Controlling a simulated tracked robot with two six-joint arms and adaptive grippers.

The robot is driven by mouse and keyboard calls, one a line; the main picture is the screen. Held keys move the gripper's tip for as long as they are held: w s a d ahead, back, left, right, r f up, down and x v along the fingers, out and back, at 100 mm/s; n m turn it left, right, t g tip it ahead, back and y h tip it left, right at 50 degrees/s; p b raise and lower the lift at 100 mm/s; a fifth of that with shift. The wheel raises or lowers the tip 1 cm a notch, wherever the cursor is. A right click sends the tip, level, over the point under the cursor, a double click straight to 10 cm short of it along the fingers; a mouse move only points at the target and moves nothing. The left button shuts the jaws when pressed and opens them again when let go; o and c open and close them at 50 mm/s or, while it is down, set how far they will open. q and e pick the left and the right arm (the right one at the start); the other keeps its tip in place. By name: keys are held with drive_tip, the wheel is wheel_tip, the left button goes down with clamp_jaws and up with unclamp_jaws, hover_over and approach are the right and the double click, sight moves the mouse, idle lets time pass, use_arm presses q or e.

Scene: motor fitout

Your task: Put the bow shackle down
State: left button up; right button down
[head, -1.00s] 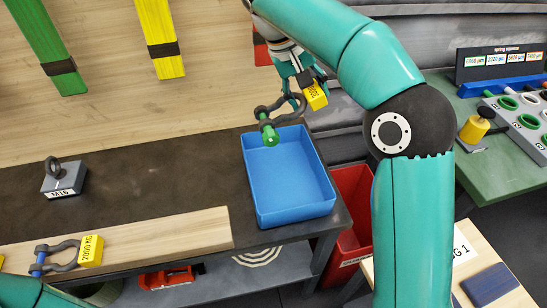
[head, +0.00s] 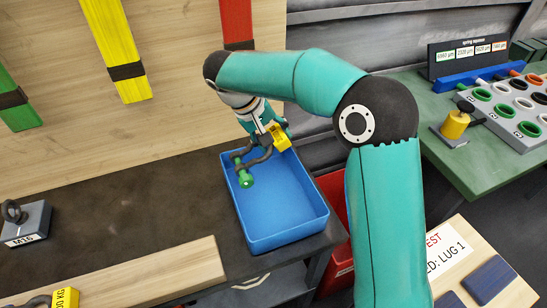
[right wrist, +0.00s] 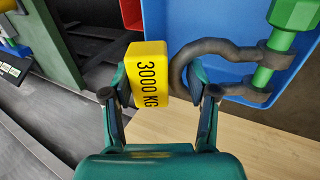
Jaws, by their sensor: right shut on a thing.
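The bow shackle (head: 263,156) has a dark bow, a green pin (head: 245,178) and a yellow tag (head: 281,139). It hangs over the back left part of the blue tray (head: 289,236); whether it touches the tray I cannot tell. My right gripper (head: 271,131) is shut on its yellow tag. In the right wrist view the tag (right wrist: 149,76) reads 3000 KG and sits between the fingers, with the dark bow (right wrist: 184,63) just right of it. My left gripper is out of view.
Another shackle's yellow 2000 KG tag (head: 66,298) shows by a wooden board (head: 165,273) at lower left. A grey M16 block (head: 27,222) with an eye stands on the dark bench. A red bin (head: 337,200) is right of the tray. Most of the tray floor is clear.

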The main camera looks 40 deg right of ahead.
wheel_tip(320, 180, down, 7)
drive_tip(key=shift+r, duration=0.1)
idle(0.4)
drive_tip(key=shift+s+f+b, duration=0.1)
drive_tip(key=shift+f+b, duration=0.4)
drive_tip(key=shift+f, duration=0.15)
drive_tip(key=c, duration=0.7)
unclamp_jaws()
drive_tip(key=o, duration=0.4)
drive_tip(key=shift+a, duration=0.1)
drive_tip(key=shift+r, duration=0.2)
